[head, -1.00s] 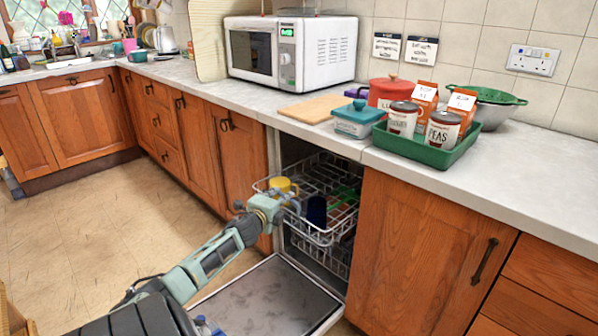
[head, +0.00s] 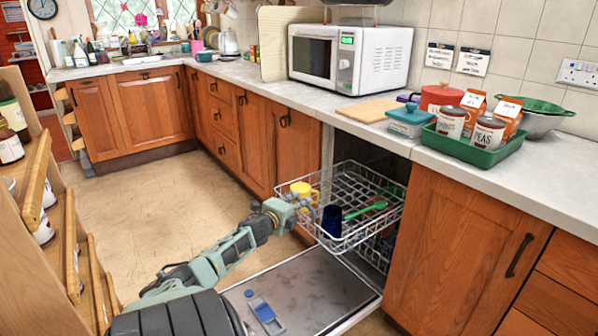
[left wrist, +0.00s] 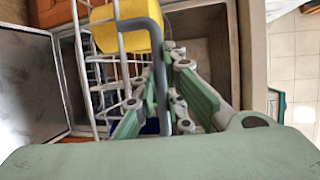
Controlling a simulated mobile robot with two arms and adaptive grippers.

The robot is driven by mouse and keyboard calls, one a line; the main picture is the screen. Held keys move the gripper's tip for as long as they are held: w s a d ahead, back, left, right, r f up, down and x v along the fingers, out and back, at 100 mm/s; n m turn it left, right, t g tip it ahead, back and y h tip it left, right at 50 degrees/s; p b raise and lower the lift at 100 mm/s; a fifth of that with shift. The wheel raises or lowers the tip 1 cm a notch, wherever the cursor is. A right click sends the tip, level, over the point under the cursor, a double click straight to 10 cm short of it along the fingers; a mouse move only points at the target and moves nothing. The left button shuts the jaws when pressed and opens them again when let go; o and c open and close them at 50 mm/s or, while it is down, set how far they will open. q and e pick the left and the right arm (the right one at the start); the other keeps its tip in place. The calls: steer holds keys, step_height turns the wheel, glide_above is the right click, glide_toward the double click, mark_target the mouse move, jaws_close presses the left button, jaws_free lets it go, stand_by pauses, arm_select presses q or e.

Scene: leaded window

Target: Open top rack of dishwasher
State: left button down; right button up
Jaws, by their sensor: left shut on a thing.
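The dishwasher's top rack (head: 372,213) is a white wire basket, standing well out of the cavity under the worktop. It holds a yellow mug (head: 304,192), a dark blue cup (head: 332,220) and a green utensil (head: 366,210). The dishwasher door (head: 318,290) lies folded down flat below. My left gripper (head: 292,206) is at the rack's front left edge, shut on the rack. My right gripper is not in view.
A blue and grey item (head: 264,312) lies on the open door. Wooden shelves with jars (head: 42,210) stand close on the left. The worktop above holds a green tray of cans (head: 470,148) and a microwave (head: 350,58). The floor between is clear.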

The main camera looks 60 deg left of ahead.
arm_select(q)
steer(key=shift+f, duration=0.1)
steer(key=c, duration=1.8)
jaws_free()
steer(key=v, duration=1.2)
